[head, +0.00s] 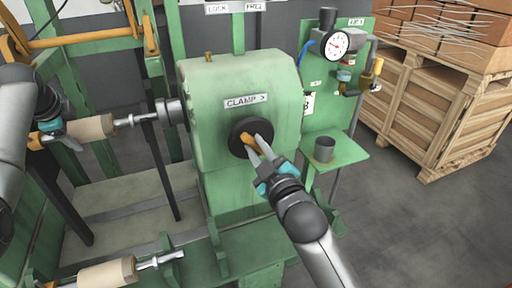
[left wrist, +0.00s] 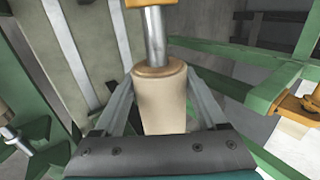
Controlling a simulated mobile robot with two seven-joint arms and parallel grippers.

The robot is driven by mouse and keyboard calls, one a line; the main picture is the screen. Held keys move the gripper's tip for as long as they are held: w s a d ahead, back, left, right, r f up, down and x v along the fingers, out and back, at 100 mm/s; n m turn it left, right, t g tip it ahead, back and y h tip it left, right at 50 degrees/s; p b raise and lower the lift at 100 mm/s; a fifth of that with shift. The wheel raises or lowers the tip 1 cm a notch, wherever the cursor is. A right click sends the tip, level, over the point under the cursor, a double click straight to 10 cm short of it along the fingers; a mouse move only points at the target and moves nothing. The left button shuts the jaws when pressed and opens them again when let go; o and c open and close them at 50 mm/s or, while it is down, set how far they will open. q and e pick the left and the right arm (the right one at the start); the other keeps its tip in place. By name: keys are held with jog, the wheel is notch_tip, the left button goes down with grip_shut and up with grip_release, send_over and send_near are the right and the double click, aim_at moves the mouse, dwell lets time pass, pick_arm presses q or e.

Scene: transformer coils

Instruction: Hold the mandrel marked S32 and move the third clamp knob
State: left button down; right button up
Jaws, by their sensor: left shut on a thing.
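A tan mandrel (head: 92,127) with a metal shaft lies level at the left in the head view, its shaft reaching toward the green clamp housing. No S32 mark can be read on it. My left gripper (head: 60,131) is shut on this mandrel; in the left wrist view the tan body (left wrist: 164,103) sits between both fingers. A round black clamp knob (head: 237,126) with an orange part is on the housing front, under the "CLAMP >" label (head: 246,101). My right gripper (head: 257,145) has its fingertips at the knob; whether they close on it is unclear.
A second tan mandrel (head: 107,273) lies on the green frame at the lower left. A dark cup (head: 325,148) stands on a green shelf beside the gauge (head: 335,43). A wooden crate (head: 437,105) with bricks stands at the right. The floor there is clear.

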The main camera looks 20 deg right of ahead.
jog(key=o, duration=0.4)
jog(key=shift+f, duration=0.1)
jog(key=shift+o, duration=0.2)
jog(key=s, duration=1.2)
jog(key=shift+a, duration=0.15)
